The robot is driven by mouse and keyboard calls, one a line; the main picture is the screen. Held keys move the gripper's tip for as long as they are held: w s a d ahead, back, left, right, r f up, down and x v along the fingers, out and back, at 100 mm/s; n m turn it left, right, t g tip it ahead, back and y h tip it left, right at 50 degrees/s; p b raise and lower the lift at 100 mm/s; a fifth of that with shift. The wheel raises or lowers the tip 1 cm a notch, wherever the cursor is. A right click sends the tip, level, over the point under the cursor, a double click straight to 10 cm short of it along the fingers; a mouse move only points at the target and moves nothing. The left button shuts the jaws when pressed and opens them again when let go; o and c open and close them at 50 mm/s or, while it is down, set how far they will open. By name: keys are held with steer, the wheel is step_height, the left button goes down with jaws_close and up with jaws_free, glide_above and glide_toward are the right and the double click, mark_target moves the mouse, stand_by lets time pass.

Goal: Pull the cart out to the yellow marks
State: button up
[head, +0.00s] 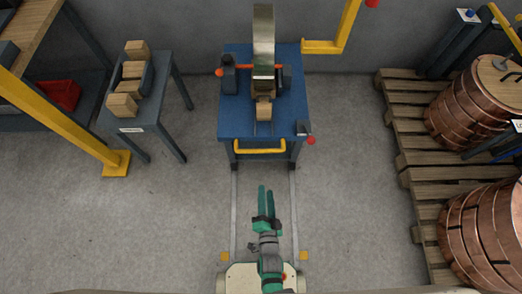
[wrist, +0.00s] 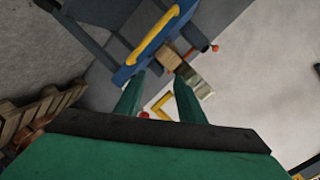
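The blue cart (head: 232,125) stands at the back wall in the head view, with a yellow handle (head: 260,147) along its front edge. The handle also shows in the wrist view (wrist: 152,36), at the upper middle. My gripper (head: 266,189) is in front of the cart, apart from the handle. Its green fingers (wrist: 157,98) are spread apart with nothing between them. Two yellow marks (head: 222,256) (head: 304,255) lie on the floor near my base, one on each side of the two floor rails (head: 234,205).
A small table (head: 140,125) with wooden blocks stands left of the cart. A yellow post (head: 115,163) is further left. The floor between cart and marks is clear except for my arm.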

mark_target(261, 151)
steer(key=w+f+m, duration=0.2)
steer(key=w+f, duration=0.1)
steer(key=w, duration=0.4)
steer(key=w+a+f+m, duration=0.1)
steer(key=w+f, duration=0.3)
steer(key=w, duration=0.4)
steer(key=w+f+m, duration=0.3)
steer(key=w+m, duration=0.1)
steer(key=w, duration=0.4)
steer(key=shift+w+a+f+h, duration=0.2)
steer(key=shift+f+h, duration=0.1)
steer(key=shift+a, duration=0.2)
steer(key=shift+d, duration=0.3)
steer(key=c, duration=0.5)
jaws_close()
